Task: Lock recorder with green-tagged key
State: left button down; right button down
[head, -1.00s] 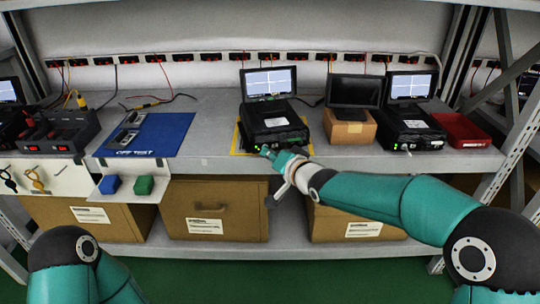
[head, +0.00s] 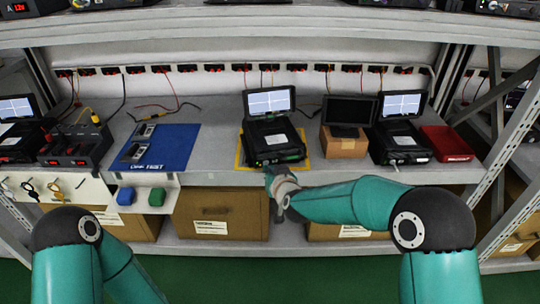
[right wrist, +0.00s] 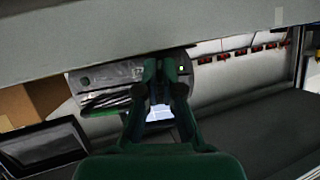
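The recorder (head: 272,138) is a black case with its lit screen (head: 270,101) raised, on a yellow-edged mat at the middle of the shelf. My right gripper (head: 270,174) is low at its front edge. In the right wrist view, seen upside down, the gripper's fingertips (right wrist: 161,68) are close together before the recorder's front panel (right wrist: 105,76), near a green light. What lies between the fingertips is hidden, and I cannot make out a green-tagged key. Keys (head: 30,190) hang on a white panel at the left. My left gripper is out of view.
A blue mat (head: 178,145) lies left of the recorder. A carton with a dark monitor (head: 350,112), a second black unit (head: 400,140) and a red tray (head: 447,143) stand at the right.

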pick_arm(q)
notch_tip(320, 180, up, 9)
jog(key=p, duration=0.7)
pick_arm(e)
jog(key=shift+a+n+t+h, duration=0.15)
jog(key=shift+n+t+h, duration=0.3)
jog(key=shift+n+h, duration=1.1)
jog(key=shift+a+n+t+h, duration=0.1)
jog(key=shift+n+t+h, duration=0.55)
jog(key=shift+n, duration=1.5)
jog(key=c, duration=1.6)
grip_release()
jog(key=v, duration=1.2)
jog(key=shift+a, duration=0.1)
